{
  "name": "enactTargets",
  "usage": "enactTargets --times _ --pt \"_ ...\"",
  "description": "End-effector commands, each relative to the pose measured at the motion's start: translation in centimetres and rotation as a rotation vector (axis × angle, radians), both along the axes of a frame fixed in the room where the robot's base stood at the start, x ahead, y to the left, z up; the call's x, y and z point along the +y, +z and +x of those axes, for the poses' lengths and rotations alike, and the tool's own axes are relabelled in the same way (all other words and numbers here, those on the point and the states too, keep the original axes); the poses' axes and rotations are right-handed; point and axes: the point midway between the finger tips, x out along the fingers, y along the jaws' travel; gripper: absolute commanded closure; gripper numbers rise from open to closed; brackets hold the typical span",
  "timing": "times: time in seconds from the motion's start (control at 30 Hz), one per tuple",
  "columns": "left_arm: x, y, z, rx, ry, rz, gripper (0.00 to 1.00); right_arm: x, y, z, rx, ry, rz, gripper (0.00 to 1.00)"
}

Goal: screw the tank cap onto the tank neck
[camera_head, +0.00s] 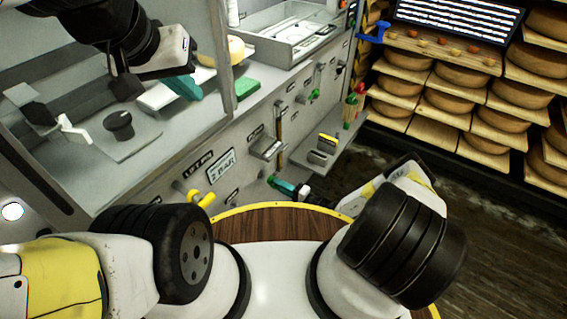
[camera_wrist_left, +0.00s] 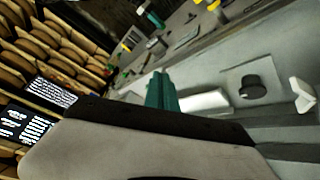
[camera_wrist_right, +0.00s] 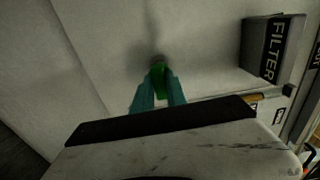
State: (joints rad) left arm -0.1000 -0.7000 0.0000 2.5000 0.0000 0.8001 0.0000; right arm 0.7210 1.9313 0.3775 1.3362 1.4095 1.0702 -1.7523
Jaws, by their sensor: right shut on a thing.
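My right gripper (camera_head: 279,185) is low in front of the bench's grey front panel, its fingers pointing left. It is shut on a small green round piece, which looks like the tank cap; in the right wrist view the green piece (camera_wrist_right: 158,69) sits between the teal fingertips, close to a plain grey surface. I cannot tell whether it touches anything there. The tank neck cannot be made out. My left gripper (camera_head: 185,88) is over the bench top at upper left. Its teal fingers (camera_wrist_left: 162,90) look shut together and empty.
A black knob-like piece (camera_head: 119,124) stands on a grey plate on the bench. A grey FILTER box (camera_wrist_right: 268,45) juts out near my right gripper. A yellow valve handle (camera_head: 201,198) projects left of it. Cheese shelves (camera_head: 470,95) stand at the right.

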Motion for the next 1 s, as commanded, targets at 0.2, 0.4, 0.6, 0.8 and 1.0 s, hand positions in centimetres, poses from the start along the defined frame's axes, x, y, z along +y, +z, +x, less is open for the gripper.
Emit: enactTargets --times 0.2,0.4,0.6,0.8,1.0 --pt "0.00 0.00 0.00 0.000 0.000 0.000 1.00 1.07 -0.02 0.72 0.000 0.000 0.000 1.00" --pt "0.00 0.00 0.00 0.000 0.000 0.000 1.00 1.30 -0.01 0.90 0.001 0.000 0.001 1.00" --pt "0.00 0.00 0.00 0.000 0.000 0.000 1.00 1.28 -0.01 0.90 0.001 0.000 0.001 1.00" --pt "0.00 0.00 0.00 0.000 0.000 0.000 1.00 1.28 -0.01 0.90 0.001 0.000 0.001 1.00" --pt "0.00 0.00 0.00 0.000 0.000 0.000 1.00 1.28 -0.01 0.89 0.001 0.000 0.000 1.00"
